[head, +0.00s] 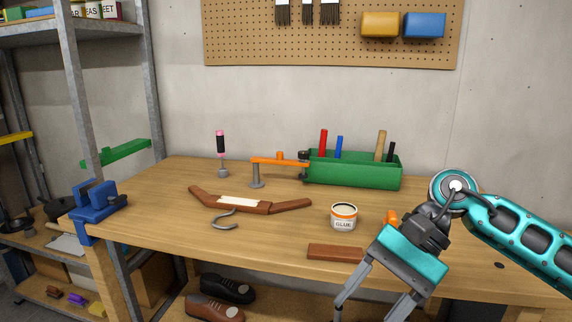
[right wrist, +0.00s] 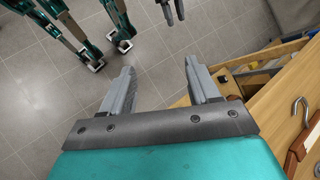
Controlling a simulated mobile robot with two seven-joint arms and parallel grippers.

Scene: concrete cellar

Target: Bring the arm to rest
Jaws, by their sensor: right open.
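My right arm comes in from the right in the head view. Its gripper (head: 368,310) hangs in front of the table's front edge, pointing down, with its jaws apart. In the right wrist view the two fingers (right wrist: 158,75) are wide apart, with nothing between them and grey floor tiles beyond. Two grey prongs (right wrist: 171,12) at the top of that view look like my left gripper, cut off by the frame edge. The left arm does not show in the head view.
The wooden workbench (head: 160,200) holds a brown hanger (head: 250,207), metal hook (head: 225,220), glue tin (head: 343,217), brown block (head: 335,252), orange clamp (head: 280,162), green toolbox (head: 350,170) and blue vise (head: 97,203). Shoes (head: 215,307) lie below. Open floor (right wrist: 60,115) shows beside the bench.

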